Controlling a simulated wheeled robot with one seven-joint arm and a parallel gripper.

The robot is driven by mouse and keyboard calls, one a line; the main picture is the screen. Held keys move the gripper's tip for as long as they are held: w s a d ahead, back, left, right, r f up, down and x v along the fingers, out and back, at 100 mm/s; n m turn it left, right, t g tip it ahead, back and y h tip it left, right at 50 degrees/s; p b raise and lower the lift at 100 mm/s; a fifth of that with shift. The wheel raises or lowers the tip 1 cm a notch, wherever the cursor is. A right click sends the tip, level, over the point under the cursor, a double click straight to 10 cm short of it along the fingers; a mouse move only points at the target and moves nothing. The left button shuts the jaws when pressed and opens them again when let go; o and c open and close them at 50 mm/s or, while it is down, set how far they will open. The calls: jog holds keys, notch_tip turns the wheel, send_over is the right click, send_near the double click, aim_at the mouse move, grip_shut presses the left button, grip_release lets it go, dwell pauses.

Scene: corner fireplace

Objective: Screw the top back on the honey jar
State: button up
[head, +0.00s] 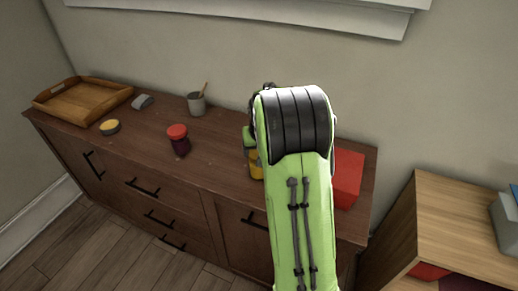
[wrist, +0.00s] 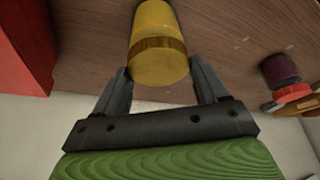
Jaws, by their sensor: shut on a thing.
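The honey jar (head: 256,166) stands on the dark wood cabinet and is mostly hidden behind my arm in the head view. In the wrist view the jar (wrist: 152,18) is yellow, with a darker amber band below the paler part. A smooth yellow lid (wrist: 158,68) is at its near end, between my fingers. My gripper (wrist: 160,76) is shut on this lid, one finger on each side. The lid and jar look in line; I cannot tell whether the lid is seated or threaded.
A red box (head: 347,178) stands right of my arm. A red-lidded dark jar (head: 179,141) stands left, with a grey cup (head: 196,104), a yellow-topped round tin (head: 110,127), a small grey object (head: 143,102) and a wooden tray (head: 82,101) farther off.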

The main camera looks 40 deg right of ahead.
jog(key=shift+f, duration=0.1)
dwell(0.3)
jog(key=m, duration=0.3)
jog(key=shift+g+h, duration=0.3)
jog(key=shift+h, duration=0.1)
jog(key=shift+a, duration=0.1)
jog(key=shift+f+m+g+h+p, duration=0.1)
jog(key=shift+m+g+h+p, duration=0.35)
jog(key=shift+m, duration=1.05)
jog(key=shift+m+g+p, duration=0.25)
jog(key=shift+m+p, duration=0.05)
jog(key=shift+m, duration=0.5)
jog(key=shift+s+m+g+h, duration=0.1)
jog(key=shift+m+g+h, duration=0.2)
jog(key=shift+m, duration=0.4)
jog(key=shift+m+g+p, duration=0.6)
jog(key=shift+m+p, duration=0.05)
jog(key=shift+m, duration=0.85)
